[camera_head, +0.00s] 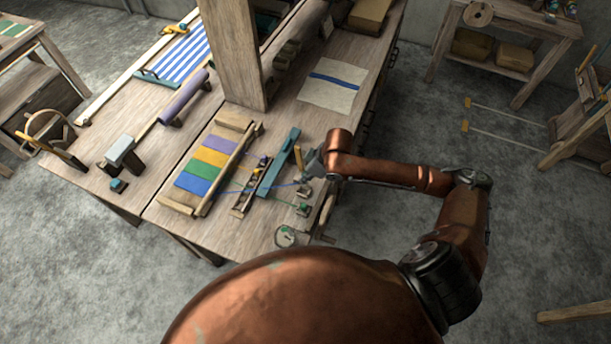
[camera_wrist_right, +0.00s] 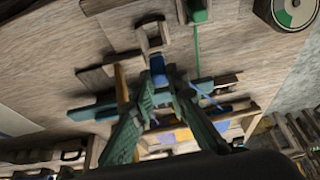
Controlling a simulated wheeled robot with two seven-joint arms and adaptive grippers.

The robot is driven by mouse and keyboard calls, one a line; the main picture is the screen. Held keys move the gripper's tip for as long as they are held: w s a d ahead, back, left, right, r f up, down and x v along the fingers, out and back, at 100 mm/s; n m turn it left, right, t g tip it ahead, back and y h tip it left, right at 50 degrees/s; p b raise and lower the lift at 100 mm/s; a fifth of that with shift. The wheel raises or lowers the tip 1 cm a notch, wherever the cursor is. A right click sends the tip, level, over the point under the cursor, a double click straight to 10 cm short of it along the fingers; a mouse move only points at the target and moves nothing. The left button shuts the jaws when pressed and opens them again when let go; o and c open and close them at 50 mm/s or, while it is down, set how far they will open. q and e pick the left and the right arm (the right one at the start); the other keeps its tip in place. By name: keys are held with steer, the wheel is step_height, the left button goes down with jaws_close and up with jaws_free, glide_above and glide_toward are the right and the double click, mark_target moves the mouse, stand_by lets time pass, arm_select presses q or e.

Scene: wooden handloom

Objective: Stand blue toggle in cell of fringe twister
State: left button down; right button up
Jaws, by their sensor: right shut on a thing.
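My right gripper (camera_head: 308,170) is low over the right side of the loom table. In the right wrist view its green fingers (camera_wrist_right: 160,84) are shut on the blue toggle (camera_wrist_right: 157,65), whose end shows between the fingertips. A square wooden cell of the fringe twister (camera_wrist_right: 152,36) lies just past the toggle; I cannot tell whether the toggle touches it. A blue thread runs to the gripper. The green toggle (camera_wrist_right: 197,10) is at a neighbouring cell with its green thread; that cell also shows in the head view (camera_head: 303,209). My left gripper is not in view.
The striped weaving (camera_head: 203,172) lies left of a wooden tray (camera_head: 250,188) and a teal bar (camera_head: 279,162). A round dial (camera_head: 285,236) is near the front edge. A wooden post (camera_head: 230,55) stands behind. The floor to the right is mostly free.

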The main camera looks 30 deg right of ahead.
steer(key=shift+f, duration=0.4)
steer(key=shift+f+b, duration=0.25)
steer(key=shift+b, duration=0.3)
steer(key=shift+f+b, duration=0.65)
steer(key=shift+b, duration=0.15)
steer(key=shift+f, duration=0.95)
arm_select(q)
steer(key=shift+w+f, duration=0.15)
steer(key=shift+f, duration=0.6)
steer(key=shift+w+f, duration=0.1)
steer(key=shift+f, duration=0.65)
arm_select(e)
steer(key=shift+f, duration=0.7)
steer(key=o, duration=0.9)
